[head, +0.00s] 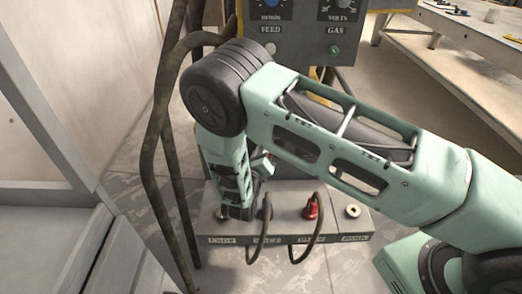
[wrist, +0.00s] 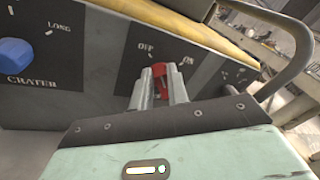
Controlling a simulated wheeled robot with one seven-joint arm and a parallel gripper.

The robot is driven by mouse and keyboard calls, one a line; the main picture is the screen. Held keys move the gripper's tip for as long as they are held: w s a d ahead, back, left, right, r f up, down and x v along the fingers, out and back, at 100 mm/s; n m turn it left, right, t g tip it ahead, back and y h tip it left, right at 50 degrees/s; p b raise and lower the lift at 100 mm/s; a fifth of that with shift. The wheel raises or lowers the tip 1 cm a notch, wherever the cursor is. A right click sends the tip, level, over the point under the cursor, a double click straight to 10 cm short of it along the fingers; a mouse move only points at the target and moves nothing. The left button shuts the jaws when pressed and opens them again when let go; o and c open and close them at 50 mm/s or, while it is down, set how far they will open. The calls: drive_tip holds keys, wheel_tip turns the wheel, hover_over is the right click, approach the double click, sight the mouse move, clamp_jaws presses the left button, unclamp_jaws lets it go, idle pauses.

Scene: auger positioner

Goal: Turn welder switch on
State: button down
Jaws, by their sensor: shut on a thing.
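The welder switch is a small red switch (wrist: 159,72) on the dark panel in the wrist view. An OFF label (wrist: 146,50) is to its upper left and an ON label (wrist: 187,62) to its upper right. My gripper (wrist: 160,82) is shut on the red switch, with one grey finger on each side. The fingers cover part of the switch, so I cannot tell exactly which label it points to. In the head view, my arm bends down in front of the machine and the switch cannot be seen there.
A blue knob (wrist: 15,54) marked CRATER is at the left of the panel. In the head view, a grey connector box (head: 336,216) with a red plug (head: 311,211) and cables is low down. A dark panel (head: 300,35) with FEED and GAS labels stands above. A light wall (head: 80,90) is left.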

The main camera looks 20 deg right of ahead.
drive_tip(key=shift+s+d+r+m+g+y+p, duration=0.15)
drive_tip(key=shift+d+m+y+p, duration=0.45)
drive_tip(key=shift+m, duration=1.6)
drive_tip(key=shift+s+d+f+m+g+y+p, duration=0.1)
drive_tip(key=shift+s+d+m+y+p, duration=0.15)
drive_tip(key=shift+m+y+p, duration=1.35)
drive_tip(key=shift+s+d+r+m+g+y+b, duration=0.1)
drive_tip(key=shift+d+m+y+b, duration=0.25)
drive_tip(key=shift+m, duration=2.45)
drive_tip(key=shift+d, duration=0.1)
drive_tip(key=c, duration=1.4)
unclamp_jaws()
drive_tip(key=shift+o, duration=0.2)
drive_tip(key=shift+s, duration=0.1)
drive_tip(key=v, duration=1.7)
drive_tip(key=shift+s, duration=0.2)
